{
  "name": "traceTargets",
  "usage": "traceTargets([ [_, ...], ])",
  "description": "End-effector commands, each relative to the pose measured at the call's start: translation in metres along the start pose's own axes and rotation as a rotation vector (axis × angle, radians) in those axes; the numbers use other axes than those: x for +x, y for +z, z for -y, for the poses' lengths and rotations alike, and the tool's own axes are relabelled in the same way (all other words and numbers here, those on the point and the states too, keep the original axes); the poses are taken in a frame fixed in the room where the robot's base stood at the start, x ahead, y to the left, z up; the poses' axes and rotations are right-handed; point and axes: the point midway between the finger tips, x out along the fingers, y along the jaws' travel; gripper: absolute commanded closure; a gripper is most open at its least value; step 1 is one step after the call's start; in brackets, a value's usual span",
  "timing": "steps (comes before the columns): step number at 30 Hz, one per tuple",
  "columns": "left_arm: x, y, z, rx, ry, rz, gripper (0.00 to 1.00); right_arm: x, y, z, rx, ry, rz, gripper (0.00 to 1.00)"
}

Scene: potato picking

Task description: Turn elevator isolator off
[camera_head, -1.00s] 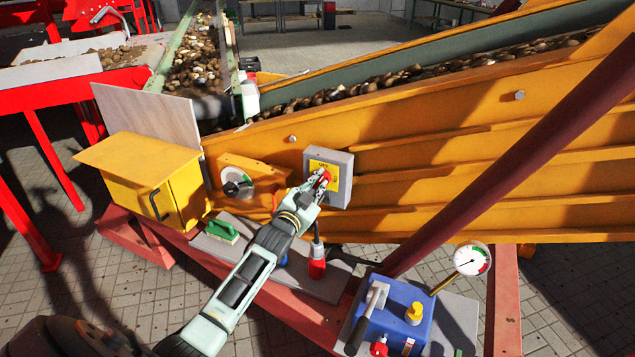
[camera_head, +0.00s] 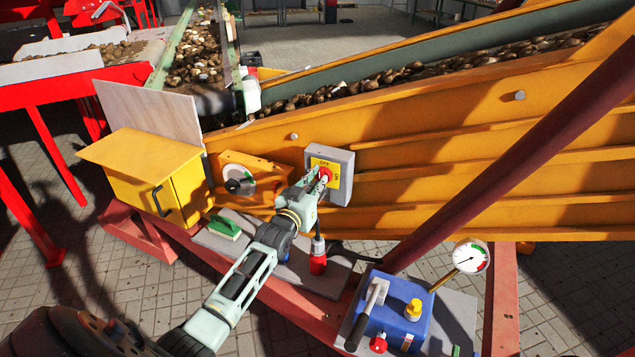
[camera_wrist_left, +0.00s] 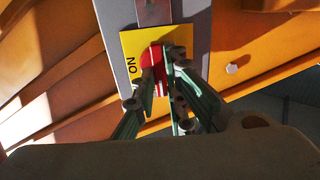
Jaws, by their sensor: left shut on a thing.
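The elevator isolator is a grey box (camera_head: 345,160) with a yellow plate (camera_head: 328,163) on the orange elevator side. The plate reads OFF at its top and ON at its right in the head view. Its red knob (camera_head: 325,175) sits in the middle of the plate. My left gripper (camera_head: 318,180) is shut on this knob. The left wrist view shows the red knob (camera_wrist_left: 152,66) held between the fingers (camera_wrist_left: 160,88), with the ON lettering to its left. The fingers hide part of the knob, and OFF is not readable there. My right gripper is not in view.
A yellow cabinet (camera_head: 158,180) and a round dial switch (camera_head: 238,180) are left of the isolator. A red plug (camera_head: 318,262) hangs below it. A blue unit (camera_head: 395,315) with lever and gauge (camera_head: 471,257) stands at lower right. A dark red bar (camera_head: 510,160) crosses the right side.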

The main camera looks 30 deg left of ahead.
Motion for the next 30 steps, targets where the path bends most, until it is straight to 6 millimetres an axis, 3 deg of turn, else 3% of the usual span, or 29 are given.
traceTargets([
  [9, -0.001, 0.003, -0.001, -0.007, 0.000, 0.005, 1.00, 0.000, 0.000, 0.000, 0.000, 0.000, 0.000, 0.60],
  [10, -0.001, 0.003, -0.001, -0.007, 0.000, 0.005, 0.88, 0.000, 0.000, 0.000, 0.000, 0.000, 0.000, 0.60],
  [16, 0.000, 0.002, 0.000, -0.005, 0.000, 0.003, 0.71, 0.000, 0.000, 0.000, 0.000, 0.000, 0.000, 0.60],
  [26, -0.001, 0.001, 0.000, -0.003, 0.000, 0.001, 0.70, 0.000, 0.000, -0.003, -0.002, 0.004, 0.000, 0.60],
  [30, -0.011, 0.002, 0.000, -0.003, 0.000, 0.002, 0.70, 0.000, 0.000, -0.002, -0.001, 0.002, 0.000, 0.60],
])
